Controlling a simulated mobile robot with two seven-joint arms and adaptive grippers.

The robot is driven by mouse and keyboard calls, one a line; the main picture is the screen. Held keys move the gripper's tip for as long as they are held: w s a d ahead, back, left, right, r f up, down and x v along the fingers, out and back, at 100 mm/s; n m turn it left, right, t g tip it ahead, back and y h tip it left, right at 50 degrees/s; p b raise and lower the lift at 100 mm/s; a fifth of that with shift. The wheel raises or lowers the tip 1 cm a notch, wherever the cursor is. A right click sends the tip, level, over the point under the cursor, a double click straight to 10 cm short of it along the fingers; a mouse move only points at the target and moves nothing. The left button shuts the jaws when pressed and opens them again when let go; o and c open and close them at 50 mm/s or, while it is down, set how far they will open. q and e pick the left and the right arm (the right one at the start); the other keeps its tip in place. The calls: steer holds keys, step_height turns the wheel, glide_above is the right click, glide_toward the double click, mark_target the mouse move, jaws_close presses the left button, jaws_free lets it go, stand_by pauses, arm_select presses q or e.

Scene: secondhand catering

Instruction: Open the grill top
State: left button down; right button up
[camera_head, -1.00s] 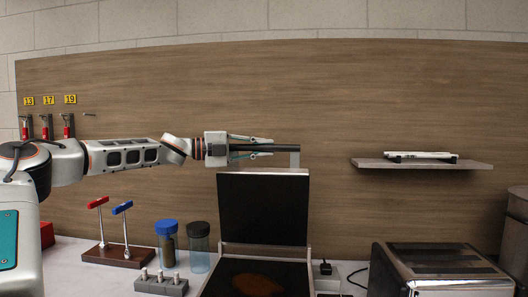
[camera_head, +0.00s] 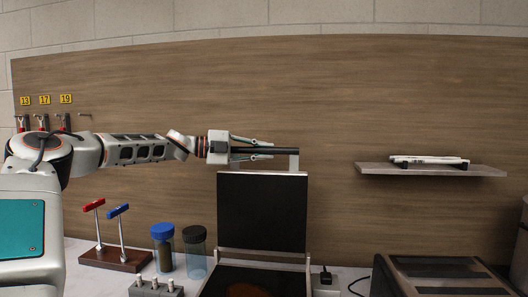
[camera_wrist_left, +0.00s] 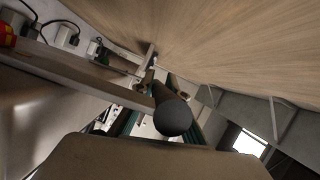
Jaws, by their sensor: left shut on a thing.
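The grill's dark top (camera_head: 262,212) stands raised, close to upright, behind the dark lower plate (camera_head: 230,281), which has a brown patch on it. A black bar handle (camera_head: 284,151) on a light bracket sits above the top's upper edge. My left gripper (camera_head: 268,149) is shut on the handle from the left, with one finger above and one below. In the left wrist view, the handle's round dark end (camera_wrist_left: 173,117) shows close up between the fingers. My right gripper is in neither view.
A blue-lidded jar (camera_head: 163,247) and a dark-lidded jar (camera_head: 195,252) stand left of the grill. A toaster (camera_head: 440,277) is at the right. A wall shelf (camera_head: 430,170) holds a pale flat thing. The wall above the handle is clear.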

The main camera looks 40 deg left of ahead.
arm_select(q)
steer(key=c, duration=2)
jaws_free()
steer(key=shift+s+d+r, duration=0.1)
steer(key=shift+d+r, duration=0.05)
steer(key=shift+r, duration=0.05)
steer(key=shift+o, duration=0.2)
steer(key=shift+f, duration=0.1)
steer(key=r, duration=0.1)
glide_above(225, 170)
steer(key=shift+d+r, duration=0.15)
steer(key=shift+d, duration=0.1)
steer(key=shift+s+a, duration=0.15)
steer(key=shift+s, duration=0.05)
